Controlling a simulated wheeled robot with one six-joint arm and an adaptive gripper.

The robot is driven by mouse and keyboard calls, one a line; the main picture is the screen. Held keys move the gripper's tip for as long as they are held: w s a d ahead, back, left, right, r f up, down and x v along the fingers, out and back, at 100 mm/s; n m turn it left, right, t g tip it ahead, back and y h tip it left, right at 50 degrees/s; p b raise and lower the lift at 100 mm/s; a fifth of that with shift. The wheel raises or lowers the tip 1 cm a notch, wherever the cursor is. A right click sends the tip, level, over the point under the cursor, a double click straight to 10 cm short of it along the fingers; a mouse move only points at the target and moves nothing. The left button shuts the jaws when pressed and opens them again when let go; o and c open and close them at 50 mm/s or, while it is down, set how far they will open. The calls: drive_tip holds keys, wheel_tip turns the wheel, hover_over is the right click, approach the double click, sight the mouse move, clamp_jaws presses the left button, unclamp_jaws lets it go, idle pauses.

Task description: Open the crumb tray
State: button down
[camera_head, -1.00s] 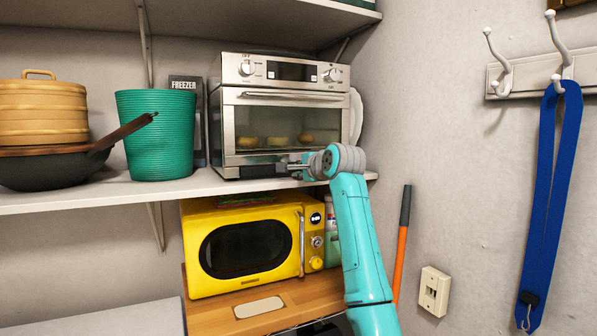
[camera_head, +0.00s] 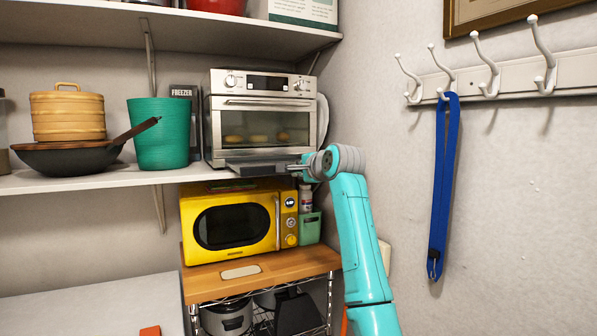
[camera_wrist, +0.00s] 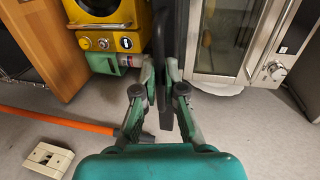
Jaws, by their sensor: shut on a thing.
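The silver toaster oven (camera_head: 259,115) stands on the middle shelf with its glass door shut. Its dark crumb tray (camera_head: 258,167) sticks out from below the door, past the shelf's front edge. My gripper (camera_head: 300,169) is shut on the tray's front edge near its right end. In the wrist view, the tray (camera_wrist: 177,40) runs as a dark strip beside the oven (camera_wrist: 218,45), with my gripper's fingers (camera_wrist: 162,82) around its near edge. How far the tray reaches back inside the oven is hidden.
A yellow microwave (camera_head: 235,222) stands below on a wooden-topped rack (camera_head: 262,271). A green bin (camera_head: 162,137) and a dark pan (camera_head: 70,160) stand left of the oven. The wall with hooks (camera_head: 489,78) is on the right. Space before the oven is clear.

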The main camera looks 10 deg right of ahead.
drive_tip(key=shift+s+d, duration=0.1)
drive_tip(key=shift+s, duration=0.35)
drive_tip(key=c, duration=1.5)
unclamp_jaws()
drive_tip(key=shift+c, duration=0.2)
drive_tip(key=v, duration=1.2)
drive_tip(key=shift+f, duration=0.15)
